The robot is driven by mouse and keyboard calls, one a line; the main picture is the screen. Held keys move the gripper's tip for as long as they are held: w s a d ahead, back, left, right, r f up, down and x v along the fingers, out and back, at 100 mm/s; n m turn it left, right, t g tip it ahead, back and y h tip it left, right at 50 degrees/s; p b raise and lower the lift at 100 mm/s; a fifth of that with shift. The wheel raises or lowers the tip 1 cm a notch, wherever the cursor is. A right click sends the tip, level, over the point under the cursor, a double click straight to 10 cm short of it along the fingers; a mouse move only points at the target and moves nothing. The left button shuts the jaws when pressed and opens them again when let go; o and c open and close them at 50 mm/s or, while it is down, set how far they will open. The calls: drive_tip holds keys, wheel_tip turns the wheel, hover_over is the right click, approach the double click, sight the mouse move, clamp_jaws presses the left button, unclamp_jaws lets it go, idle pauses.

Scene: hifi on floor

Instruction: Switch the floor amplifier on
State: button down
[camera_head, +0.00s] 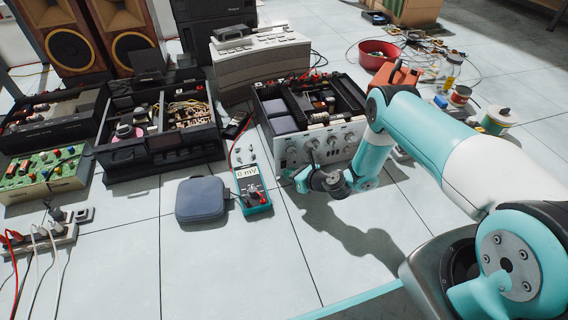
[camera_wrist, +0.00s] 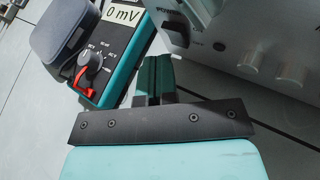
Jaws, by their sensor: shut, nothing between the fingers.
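The floor amplifier (camera_head: 325,145) stands on the tiles with its top open and a silver front panel with several round knobs. Its front left part also shows at the upper right of the wrist view (camera_wrist: 225,50), with a label that seems to read POWER (camera_wrist: 172,18) and a small dark button or slot below it. Whether it is on cannot be told. My gripper (camera_head: 297,179) is shut and empty, low in front of the amplifier's left end. In the wrist view its closed fingers (camera_wrist: 154,68) point between the multimeter and the panel, apart from both.
A teal multimeter (camera_head: 252,190) reading 0 mV and a grey-blue case (camera_head: 202,200) lie left of my gripper. Opened black equipment (camera_head: 160,150) stands farther left, a power strip (camera_head: 38,240) at far left, and a red bowl (camera_head: 378,55) behind.

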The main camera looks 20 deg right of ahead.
drive_tip(key=shift+w, duration=0.1)
idle(0.4)
drive_tip(key=shift+w+b, duration=0.3)
drive_tip(key=shift+w, duration=0.3)
idle(0.5)
drive_tip(key=shift+s, duration=0.1)
drive_tip(key=shift+s, duration=0.6)
drive_tip(key=shift+s+f+p, duration=0.1)
drive_tip(key=shift+s+p, duration=0.85)
drive_tip(key=shift+s, duration=0.5)
drive_tip(key=shift+s+f+p, duration=0.25)
drive_tip(key=shift+s+p, duration=0.15)
drive_tip(key=shift+s, duration=0.65)
